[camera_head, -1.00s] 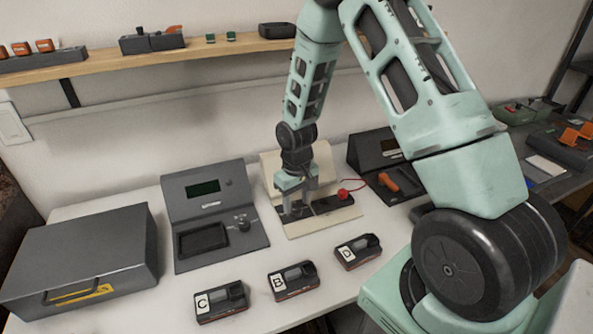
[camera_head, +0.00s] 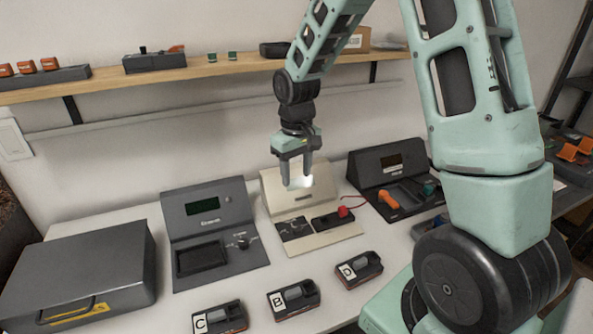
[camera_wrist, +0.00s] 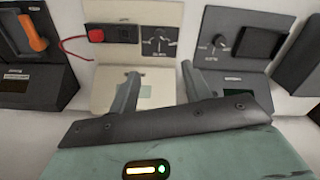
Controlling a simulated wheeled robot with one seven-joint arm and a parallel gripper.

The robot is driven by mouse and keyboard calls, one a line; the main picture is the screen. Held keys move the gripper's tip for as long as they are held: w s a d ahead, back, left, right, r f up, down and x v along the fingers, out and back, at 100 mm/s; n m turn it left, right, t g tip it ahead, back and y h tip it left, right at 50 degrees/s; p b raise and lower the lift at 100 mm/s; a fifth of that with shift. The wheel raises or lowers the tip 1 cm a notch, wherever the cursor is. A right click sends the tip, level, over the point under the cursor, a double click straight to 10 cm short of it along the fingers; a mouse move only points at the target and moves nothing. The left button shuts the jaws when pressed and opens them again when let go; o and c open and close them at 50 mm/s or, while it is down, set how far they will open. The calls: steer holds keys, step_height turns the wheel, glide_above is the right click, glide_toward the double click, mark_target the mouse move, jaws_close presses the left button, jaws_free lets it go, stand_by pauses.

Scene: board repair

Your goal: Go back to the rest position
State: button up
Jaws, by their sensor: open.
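My gripper (camera_head: 297,184) is open and empty. It hangs in the air in front of the upright back panel of the cream station (camera_head: 325,236), with its fingers pointing down. In the wrist view my gripper's two fingers (camera_wrist: 160,88) stand apart with nothing between them. The cream station also shows in the wrist view (camera_wrist: 105,75), with a dark module with a red part (camera_wrist: 113,33) and a black dial panel (camera_wrist: 159,41) on it. The dark module (camera_head: 333,218) lies on the cream base in the head view.
A dark grey station (camera_head: 212,232) stands left of the cream one. Another dark station (camera_head: 392,172) with an orange-handled tool (camera_head: 388,199) stands right. Modules C (camera_head: 219,317), B (camera_head: 293,298) and D (camera_head: 359,269) lie in front. A grey case (camera_head: 82,265) is at left. A wooden shelf (camera_head: 190,76) runs behind.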

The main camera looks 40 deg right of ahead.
stand_by(0.4)
steer(key=s+a+r+n, duration=0.2)
steer(key=s+a, duration=0.3)
steer(key=a, duration=0.4)
steer(key=s+a+r+n, duration=0.25)
steer(key=s+a, duration=0.25)
steer(key=a, duration=0.4)
steer(key=s+a+n, duration=0.1)
steer(key=s+a, duration=0.2)
steer(key=s, duration=0.4)
steer(key=s+a+r+n, duration=0.1)
steer(key=s+a+n, duration=0.1)
steer(key=s, duration=0.5)
steer(key=shift+s+a+r+y, duration=0.15)
steer(key=shift+s+a+y, duration=0.2)
steer(key=shift+a, duration=0.45)
